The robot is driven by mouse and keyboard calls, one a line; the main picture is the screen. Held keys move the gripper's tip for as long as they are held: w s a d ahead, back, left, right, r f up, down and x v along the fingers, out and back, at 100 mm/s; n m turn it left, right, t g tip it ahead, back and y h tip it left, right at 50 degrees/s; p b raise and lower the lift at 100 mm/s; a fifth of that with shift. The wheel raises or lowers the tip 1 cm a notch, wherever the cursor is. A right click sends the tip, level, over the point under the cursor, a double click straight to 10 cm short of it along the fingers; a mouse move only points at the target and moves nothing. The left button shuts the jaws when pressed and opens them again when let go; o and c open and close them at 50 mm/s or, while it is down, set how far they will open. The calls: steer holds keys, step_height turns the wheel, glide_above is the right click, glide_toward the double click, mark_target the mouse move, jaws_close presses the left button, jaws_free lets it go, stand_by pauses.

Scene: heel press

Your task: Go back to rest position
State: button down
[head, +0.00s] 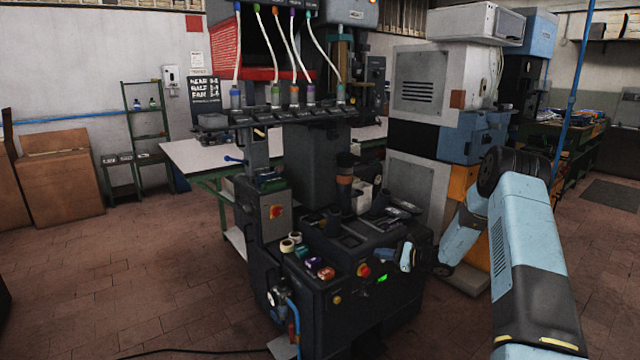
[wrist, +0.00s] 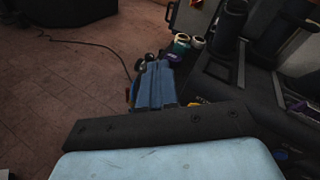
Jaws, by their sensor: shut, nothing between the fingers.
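My gripper (head: 405,257) is at the front right of the dark heel press (head: 345,285), just in front of the press body in the head view. My light-blue arm comes in from the lower right and bends down to it. In the wrist view my gripper (wrist: 147,62) shows as a blue body with dark fingertips. The fingers are shut and hold nothing. I cannot tell the exact gap between the gripper and the press front.
Tape rolls (head: 290,244) and small coloured items (head: 326,273) lie on the press's front ledge. A white table (head: 190,155) stands behind. A cable (head: 190,350) crosses the floor. Open tiled floor lies left of the press.

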steer(key=s+a+r+n+g+h, duration=0.3)
steer(key=s+r+n, duration=0.3)
steer(key=s+r, duration=0.65)
steer(key=s+a+r+n+g+h, duration=0.35)
steer(key=s+r+n, duration=0.25)
steer(key=s+r, duration=0.65)
steer(key=s+d+r+n+t+h, duration=0.1)
steer(key=s+d+r+n+h, duration=0.1)
steer(key=s, duration=0.7)
steer(key=s+d+r+n+t+h, duration=0.2)
steer(key=s+r, duration=0.3)
steer(key=s, duration=0.4)
steer(key=s+d+r+n+t+h, duration=0.1)
steer(key=s+d+r+n+h, duration=0.2)
steer(key=s, duration=0.6)
steer(key=shift+d+r+h, duration=0.4)
steer(key=shift+r+h, duration=0.05)
steer(key=shift+r, duration=0.3)
steer(key=shift+t, duration=0.25)
